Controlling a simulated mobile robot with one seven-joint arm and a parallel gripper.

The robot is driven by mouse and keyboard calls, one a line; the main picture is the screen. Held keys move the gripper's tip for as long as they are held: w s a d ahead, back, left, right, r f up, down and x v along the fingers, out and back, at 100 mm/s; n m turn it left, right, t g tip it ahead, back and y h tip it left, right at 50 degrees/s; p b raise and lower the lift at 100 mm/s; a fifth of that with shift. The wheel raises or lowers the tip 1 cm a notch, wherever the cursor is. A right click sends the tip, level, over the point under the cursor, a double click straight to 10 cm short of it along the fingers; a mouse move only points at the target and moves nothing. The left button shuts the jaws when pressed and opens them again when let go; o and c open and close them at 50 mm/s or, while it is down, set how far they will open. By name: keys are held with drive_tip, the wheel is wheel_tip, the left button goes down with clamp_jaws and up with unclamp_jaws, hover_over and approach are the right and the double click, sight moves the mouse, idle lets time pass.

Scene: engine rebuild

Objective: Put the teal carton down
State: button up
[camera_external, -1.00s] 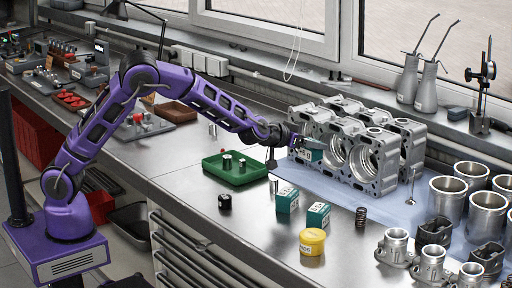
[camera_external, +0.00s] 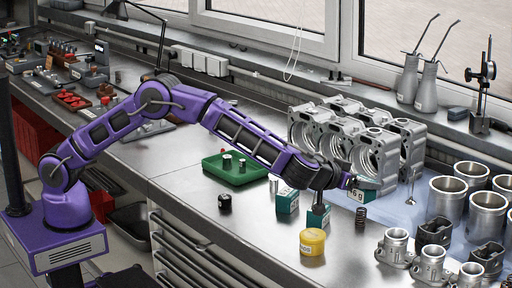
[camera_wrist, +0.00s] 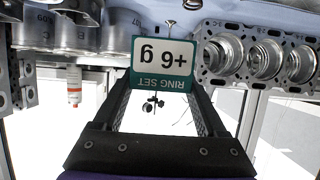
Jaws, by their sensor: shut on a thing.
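The teal carton (camera_wrist: 160,65) is between the fingers of my gripper (camera_wrist: 160,88) in the wrist view, its white label reading "+6 g" and "RING SET", upside down. In the external view the held carton (camera_external: 354,189) shows small at the end of my gripper (camera_external: 347,184), in front of the engine block's right part. It appears held above the bench; its clearance cannot be told. Two other teal cartons stand on the bench, one left (camera_external: 287,201) and one nearer the front (camera_external: 318,217), partly hidden behind my gripper.
A spring (camera_external: 361,217) stands just below the held carton. The engine block (camera_external: 385,150) is behind it. A yellow tub (camera_external: 312,242) is in front, a green tray (camera_external: 225,174) to the left, and metal cylinders (camera_external: 486,214) to the right. Bare bench lies between tub and spring.

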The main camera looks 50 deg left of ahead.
sight(362, 190)
drive_tip(key=shift+s+d+f, duration=0.2)
drive_tip(key=shift+s+d, duration=0.3)
drive_tip(key=shift+s, duration=0.1)
drive_tip(key=shift+s+d+f, duration=0.2)
drive_tip(key=shift+s+d, duration=0.3)
drive_tip(key=shift+s, duration=0.1)
drive_tip(key=f, duration=0.5)
drive_tip(key=shift+s+d+f+b, duration=0.15)
drive_tip(key=shift+s+f+b, duration=0.05)
drive_tip(key=shift+f+b, duration=0.15)
drive_tip(key=shift+f, duration=2.1)
drive_tip(key=shift+f, duration=0.15)
drive_tip(key=o, duration=1.3)
drive_tip(key=shift+r, duration=0.2)
drive_tip(key=v, duration=1.2)
drive_tip(key=shift+f, duration=0.1)
